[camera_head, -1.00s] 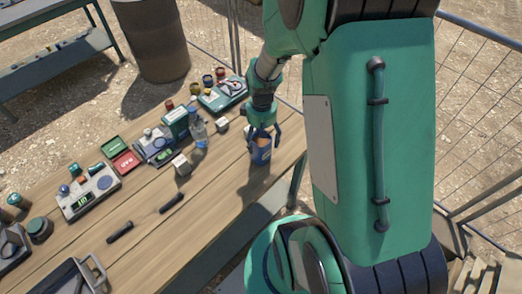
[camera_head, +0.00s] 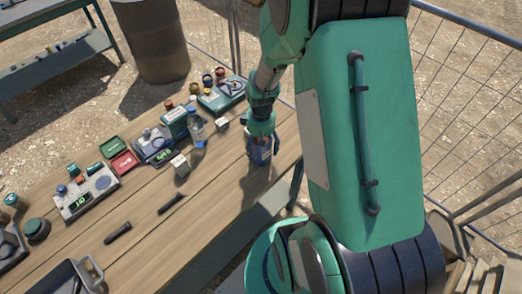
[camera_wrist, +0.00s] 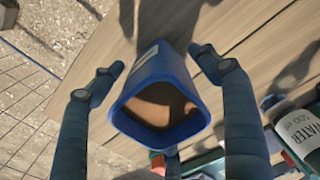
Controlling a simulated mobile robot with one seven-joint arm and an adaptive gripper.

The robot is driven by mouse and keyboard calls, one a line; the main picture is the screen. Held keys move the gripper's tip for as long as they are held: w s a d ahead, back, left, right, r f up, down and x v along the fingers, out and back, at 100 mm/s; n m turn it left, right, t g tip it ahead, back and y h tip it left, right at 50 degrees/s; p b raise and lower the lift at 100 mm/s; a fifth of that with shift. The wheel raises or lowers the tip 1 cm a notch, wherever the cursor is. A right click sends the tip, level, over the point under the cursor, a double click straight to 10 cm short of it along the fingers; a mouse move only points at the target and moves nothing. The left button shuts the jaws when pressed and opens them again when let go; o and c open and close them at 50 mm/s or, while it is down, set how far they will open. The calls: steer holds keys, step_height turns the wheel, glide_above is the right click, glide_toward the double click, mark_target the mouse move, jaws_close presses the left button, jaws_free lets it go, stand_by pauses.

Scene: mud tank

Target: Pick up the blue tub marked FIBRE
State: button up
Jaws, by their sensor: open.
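The blue tub (camera_head: 259,156) stands upright near the far right edge of the wooden table in the head view. In the wrist view the tub (camera_wrist: 160,68) is open at the top, with brownish contents inside. A sliver of a pale label shows on its side, but I cannot read the word FIBRE. My gripper (camera_wrist: 158,66) is open, with one finger on each side of the tub and a gap visible at both sides. In the head view my gripper (camera_head: 261,141) hides the tub's upper part.
A water bottle (camera_head: 197,131) stands left of the tub; it also shows in the wrist view (camera_wrist: 298,128). A small pale block (camera_head: 222,124) and several instruments line the table's far side. Dark cylinders (camera_head: 171,203) lie nearer. The table (camera_head: 215,195) is clear just left of the tub.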

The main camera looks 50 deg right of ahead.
stand_by(0.4)
steer(key=c, duration=1.1)
steer(key=o, duration=1.1)
steer(key=shift+r, duration=0.15)
step_height(320, 180, up, 14)
steer(key=p, duration=0.2)
steer(key=shift+s+f+p, duration=0.15)
steer(key=shift+f+p, duration=0.05)
steer(key=shift+p, duration=0.15)
